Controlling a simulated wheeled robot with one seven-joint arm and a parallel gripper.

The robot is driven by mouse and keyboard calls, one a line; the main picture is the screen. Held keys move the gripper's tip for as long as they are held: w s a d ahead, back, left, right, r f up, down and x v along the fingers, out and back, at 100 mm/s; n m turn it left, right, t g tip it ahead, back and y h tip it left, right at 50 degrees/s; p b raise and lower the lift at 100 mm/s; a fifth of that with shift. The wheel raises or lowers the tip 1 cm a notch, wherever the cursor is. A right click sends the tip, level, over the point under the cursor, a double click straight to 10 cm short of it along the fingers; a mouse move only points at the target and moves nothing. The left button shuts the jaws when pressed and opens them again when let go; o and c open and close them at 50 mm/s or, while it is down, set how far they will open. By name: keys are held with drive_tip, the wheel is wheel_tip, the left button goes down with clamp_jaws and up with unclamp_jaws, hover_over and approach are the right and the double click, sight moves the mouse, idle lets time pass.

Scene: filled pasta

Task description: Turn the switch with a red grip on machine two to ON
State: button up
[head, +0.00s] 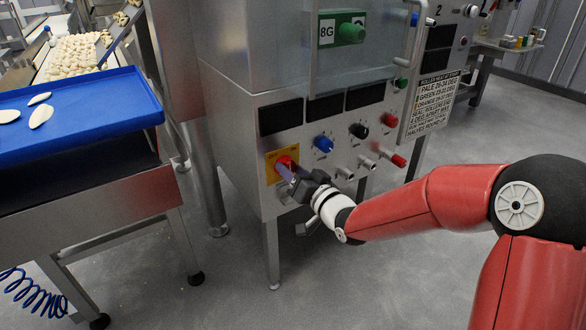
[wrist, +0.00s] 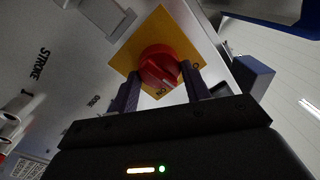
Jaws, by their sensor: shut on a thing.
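The switch with a red grip (head: 287,161) sits on a square yellow plate (head: 271,168) at the lower left of the steel machine's front panel. In the wrist view the red grip (wrist: 158,62) stands on its yellow plate (wrist: 163,24), with small dark lettering partly hidden near the fingers. My gripper (head: 286,174) reaches it from the right and front. In the wrist view its two dark fingers (wrist: 160,76) lie on either side of the red grip, shut on it. I cannot read clearly which mark the grip points to.
Blue (head: 323,144), black (head: 359,131) and red (head: 390,120) knobs sit right of the switch, with small levers (head: 367,162) below. A sign marked 2 (head: 438,10) stands at upper right. A blue tray (head: 80,118) with pasta is at left.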

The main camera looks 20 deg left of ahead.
drive_tip(key=m+p, duration=0.1)
drive_tip(key=m, duration=0.5)
drive_tip(key=shift+p, duration=0.4)
drive_tip(key=shift+f+m+t+p, duration=0.15)
drive_tip(key=shift+m+p, duration=0.2)
drive_tip(key=shift+m, duration=0.75)
drive_tip(key=shift+f+m+t+p, duration=0.15)
drive_tip(key=shift+m+p, duration=0.15)
drive_tip(key=shift+m, duration=0.8)
drive_tip(key=shift+r, duration=0.1)
drive_tip(key=o, duration=1)
drive_tip(key=shift+d, duration=0.1)
drive_tip(key=v, duration=0.7)
drive_tip(key=shift+s+d, duration=0.2)
drive_tip(key=shift+s, duration=0.05)
